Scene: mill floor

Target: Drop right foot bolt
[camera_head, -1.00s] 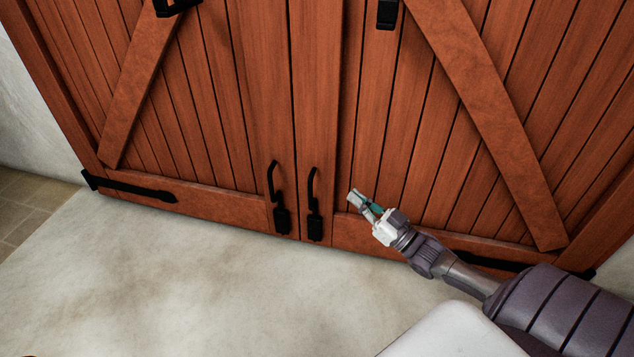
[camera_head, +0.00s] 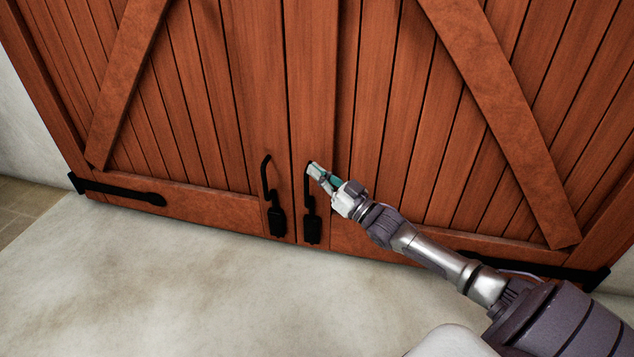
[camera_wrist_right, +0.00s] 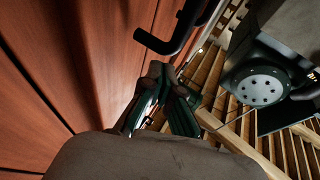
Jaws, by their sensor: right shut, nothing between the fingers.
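The right foot bolt (camera_head: 312,228) is black, with a thin rod and a hooked top, low on the right-hand door leaf beside the middle seam. My right gripper (camera_head: 315,170) is shut and empty at the hooked top and covers part of it. I cannot tell whether they touch. In the right wrist view, a black bent bar (camera_wrist_right: 172,42), apparently the bolt's handle, lies just past my right fingertips (camera_wrist_right: 167,72), with a small gap in the picture. The left foot bolt (camera_head: 277,220) looks alike on the other leaf. My left gripper is out of view.
The brown plank double door (camera_head: 230,90) appears closed. Black strap hinges (camera_head: 120,189) sit low at its outer sides. The pale floor (camera_head: 190,290) before it is clear. The right wrist view shows wooden slats (camera_wrist_right: 212,75) and a dark device with a round holed disc (camera_wrist_right: 260,88).

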